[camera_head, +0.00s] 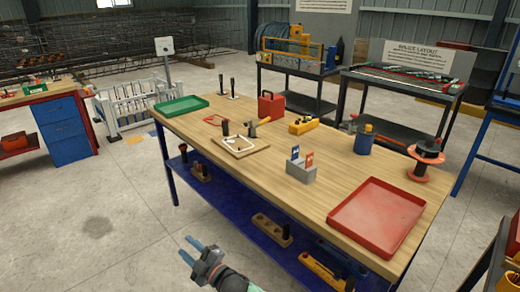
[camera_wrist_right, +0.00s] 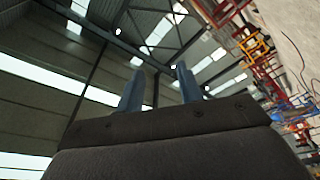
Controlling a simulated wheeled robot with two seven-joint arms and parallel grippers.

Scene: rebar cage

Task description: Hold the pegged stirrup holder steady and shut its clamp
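A wooden board with a white bent loop on it, which looks like the stirrup holder (camera_head: 240,147), lies on the workbench (camera_head: 335,162) left of its middle. A black upright handle (camera_head: 225,128) and a yellowish lever-like part (camera_head: 262,124) stand at its back edge; whether its clamp is open or shut is too small to tell. My right gripper (camera_head: 184,247) is in front of the bench, well apart from the holder. Its two blue fingers are spread and empty, also in the right wrist view (camera_wrist_right: 160,87), which faces the roof. My left gripper is out of view.
On the bench are a green tray (camera_head: 181,106), a red tray (camera_head: 378,216), a grey holder with cards (camera_head: 300,168), a blue can (camera_head: 364,141) and a red spool (camera_head: 425,160). A blue lower shelf (camera_head: 225,201) holds wooden blocks.

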